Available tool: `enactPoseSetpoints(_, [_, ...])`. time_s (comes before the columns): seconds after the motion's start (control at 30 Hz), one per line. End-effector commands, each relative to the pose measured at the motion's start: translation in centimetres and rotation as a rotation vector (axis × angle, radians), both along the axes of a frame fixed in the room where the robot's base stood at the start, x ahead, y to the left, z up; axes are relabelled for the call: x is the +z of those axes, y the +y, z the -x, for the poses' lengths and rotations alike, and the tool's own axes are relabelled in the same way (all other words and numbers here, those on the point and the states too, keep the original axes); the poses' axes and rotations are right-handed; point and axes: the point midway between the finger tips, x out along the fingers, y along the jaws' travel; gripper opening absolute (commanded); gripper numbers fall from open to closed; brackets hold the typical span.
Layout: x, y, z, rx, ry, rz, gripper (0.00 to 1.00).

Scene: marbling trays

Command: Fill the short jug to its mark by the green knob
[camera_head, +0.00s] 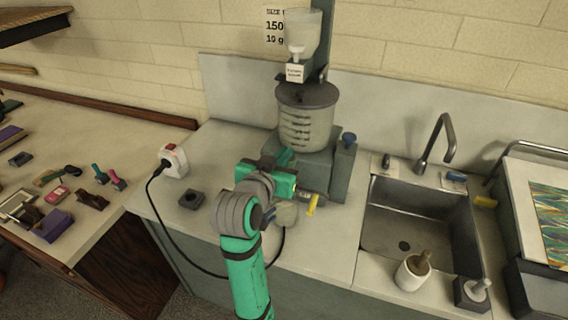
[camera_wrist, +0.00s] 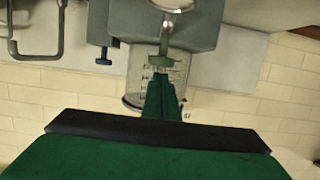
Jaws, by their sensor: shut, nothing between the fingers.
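My gripper (camera_wrist: 162,76) is shut and empty, its fingers pointing at the dispenser. In the head view my gripper (camera_head: 285,157) is in front of the grey dispenser base (camera_head: 337,180). In the wrist view, which looks upside down, a green T-shaped knob (camera_wrist: 164,60) is right at my fingertips; I cannot tell whether they touch. A round rim (camera_wrist: 176,4), probably the jug's, is cut off at that view's top edge. In the head view a pale jug (camera_head: 288,214) stands low before the dispenser, partly hidden by my arm. Its mark and fill level cannot be read.
A clear graduated tank (camera_head: 305,125) sits on the dispenser. A sink (camera_head: 405,220) is to the right. A socket box (camera_head: 173,160) with a black cable is to the left.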

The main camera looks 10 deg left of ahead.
Motion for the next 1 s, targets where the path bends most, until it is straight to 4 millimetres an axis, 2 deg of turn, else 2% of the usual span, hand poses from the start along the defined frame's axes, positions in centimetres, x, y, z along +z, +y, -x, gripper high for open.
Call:
enactPoseSetpoints(0.03, [1.0,0.1,0.4,0.001,-0.007,-0.002,0.00])
enactPoseSetpoints(0.3, [2.3,1.4,5.9,0.001,-0.010,-0.001,0.00])
enactPoseSetpoints(0.5, [3.0,2.0,8.5,-0.001,-0.010,-0.001,0.00])
enactPoseSetpoints(0.7, [3.2,2.1,9.5,-0.002,-0.010,-0.001,0.00])
enactPoseSetpoints(1.0, [3.2,2.1,9.5,-0.003,-0.010,-0.001,0.00])
